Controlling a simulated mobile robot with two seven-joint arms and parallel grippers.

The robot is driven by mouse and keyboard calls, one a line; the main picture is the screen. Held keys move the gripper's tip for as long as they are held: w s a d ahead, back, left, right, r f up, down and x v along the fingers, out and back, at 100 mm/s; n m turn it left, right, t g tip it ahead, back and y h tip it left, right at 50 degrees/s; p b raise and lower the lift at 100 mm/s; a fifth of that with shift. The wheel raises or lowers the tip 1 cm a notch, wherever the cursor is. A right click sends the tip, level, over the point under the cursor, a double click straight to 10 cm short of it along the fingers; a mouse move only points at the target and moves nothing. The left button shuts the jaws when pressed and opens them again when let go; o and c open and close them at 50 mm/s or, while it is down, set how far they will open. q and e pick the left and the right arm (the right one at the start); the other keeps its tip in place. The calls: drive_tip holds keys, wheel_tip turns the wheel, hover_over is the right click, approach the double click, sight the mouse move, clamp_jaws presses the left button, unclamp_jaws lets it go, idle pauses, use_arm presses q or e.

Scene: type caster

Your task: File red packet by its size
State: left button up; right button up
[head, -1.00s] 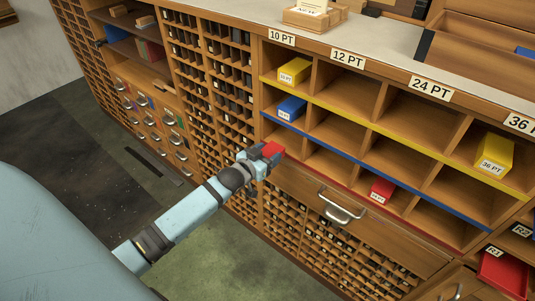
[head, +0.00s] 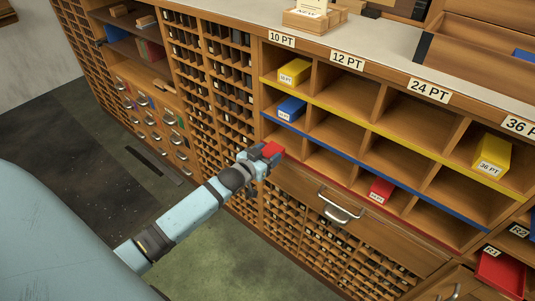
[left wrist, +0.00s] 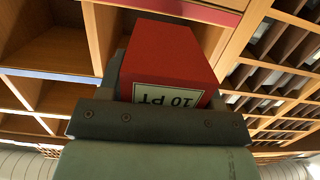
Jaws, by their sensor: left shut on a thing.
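My left gripper (head: 262,158) is shut on a red packet (head: 271,150) in front of the lower left part of the pigeonhole rack. The packet fills much of the left wrist view (left wrist: 168,55), with its white "10 PT" label upside down there. In the head view it is by the left end of the bottom, red-edged row, under the "10 PT" sign (head: 281,39). I cannot tell whether its far end is inside the compartment. Another red packet (head: 381,188) lies in the bottom row further right. My right gripper is out of view.
A yellow packet (head: 294,72) and a blue packet (head: 291,109) sit in the left column above. A yellow "36 PT" packet (head: 492,153) is at the top right. A red bin (head: 500,272) is at the lower right. A drawer handle (head: 341,207) sticks out below the rack.

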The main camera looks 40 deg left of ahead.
sight(274, 148)
use_arm(q)
drive_tip(key=shift+r, duration=0.15)
drive_tip(key=shift+w+d, duration=0.15)
drive_tip(key=shift+w, duration=1.75)
drive_tip(key=shift+w+d+b, duration=0.15)
drive_tip(key=shift+w+b, duration=0.4)
drive_tip(key=shift+w, duration=1.3)
drive_tip(key=shift+w+d+b, duration=0.15)
drive_tip(key=shift+w+b, duration=0.35)
drive_tip(key=shift+w, duration=1.3)
drive_tip(key=o, duration=1.4)
drive_tip(key=shift+o, duration=0.2)
drive_tip(key=shift+s+f, duration=0.1)
drive_tip(key=shift+f, duration=0.1)
drive_tip(key=s, duration=0.4)
drive_tip(key=s+r, duration=0.1)
drive_tip(key=s, duration=0.3)
drive_tip(key=s+a+r+p, duration=0.1)
drive_tip(key=s, duration=0.4)
drive_tip(key=shift+r, duration=0.15)
drive_tip(key=shift+s, duration=0.3)
